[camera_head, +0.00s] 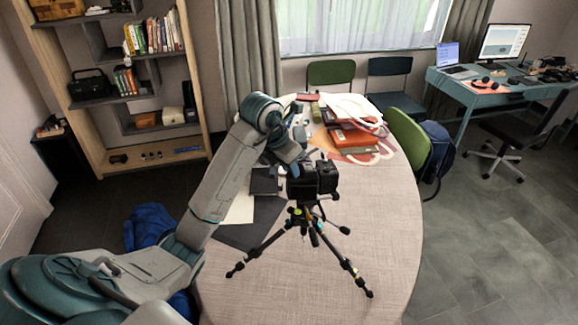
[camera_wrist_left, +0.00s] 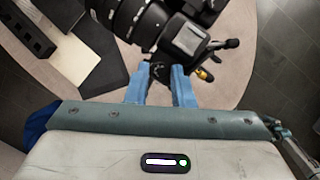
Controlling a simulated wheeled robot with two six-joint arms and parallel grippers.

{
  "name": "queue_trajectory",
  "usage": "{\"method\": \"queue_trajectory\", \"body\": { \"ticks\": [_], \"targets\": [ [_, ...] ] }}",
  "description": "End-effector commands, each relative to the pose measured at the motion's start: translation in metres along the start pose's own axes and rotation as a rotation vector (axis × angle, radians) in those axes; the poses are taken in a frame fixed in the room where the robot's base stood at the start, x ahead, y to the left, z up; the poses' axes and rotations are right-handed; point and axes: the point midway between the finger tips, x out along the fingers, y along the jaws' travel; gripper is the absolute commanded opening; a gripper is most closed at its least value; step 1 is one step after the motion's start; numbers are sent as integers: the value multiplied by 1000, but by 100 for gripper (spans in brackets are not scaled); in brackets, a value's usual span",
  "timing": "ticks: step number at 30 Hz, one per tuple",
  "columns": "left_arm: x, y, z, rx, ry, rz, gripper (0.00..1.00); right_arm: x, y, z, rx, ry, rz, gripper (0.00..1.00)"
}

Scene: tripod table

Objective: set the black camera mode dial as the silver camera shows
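The black camera (camera_head: 312,181) stands on a tripod (camera_head: 309,229) on the table (camera_head: 375,230). In the left wrist view the black camera (camera_wrist_left: 142,20) fills the top, with its lens pointing left and a light grey panel (camera_wrist_left: 188,38) on it. My left gripper (camera_wrist_left: 161,74) has its two blue fingers apart, just below the camera in that view. A small dark part shows between the fingertips; I cannot tell whether they touch it. I cannot make out the mode dial or a silver camera. My right gripper is out of view.
A dark mat (camera_head: 243,232) and pale paper (camera_head: 241,208) lie left of the tripod. Red books (camera_head: 352,138), white curved items and other clutter crowd the table's far end. The table's right and front areas are clear. Green chairs (camera_head: 408,140) stand near its edge.

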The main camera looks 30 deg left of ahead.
Motion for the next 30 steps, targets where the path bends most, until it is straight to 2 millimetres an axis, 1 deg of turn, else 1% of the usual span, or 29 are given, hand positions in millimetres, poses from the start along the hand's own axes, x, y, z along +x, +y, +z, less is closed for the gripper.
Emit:
{"method": "queue_trajectory", "body": {
  "ticks": [1, 2, 3, 23, 26, 30],
  "targets": [
    [0, 0, 0, 0, -1, 1, 32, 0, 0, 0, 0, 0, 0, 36],
    [0, 0, 0, 0, 0, 0, 38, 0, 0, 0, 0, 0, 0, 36],
    [0, 0, 0, 0, 0, 0, 39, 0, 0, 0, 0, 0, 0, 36],
    [1, 0, 0, 7, 2, -5, 39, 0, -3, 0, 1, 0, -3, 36],
    [0, 0, 0, 41, 3, -19, 39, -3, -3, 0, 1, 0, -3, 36],
    [-2, 3, 0, 153, 5, -65, 39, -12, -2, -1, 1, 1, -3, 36]
  ]
}}
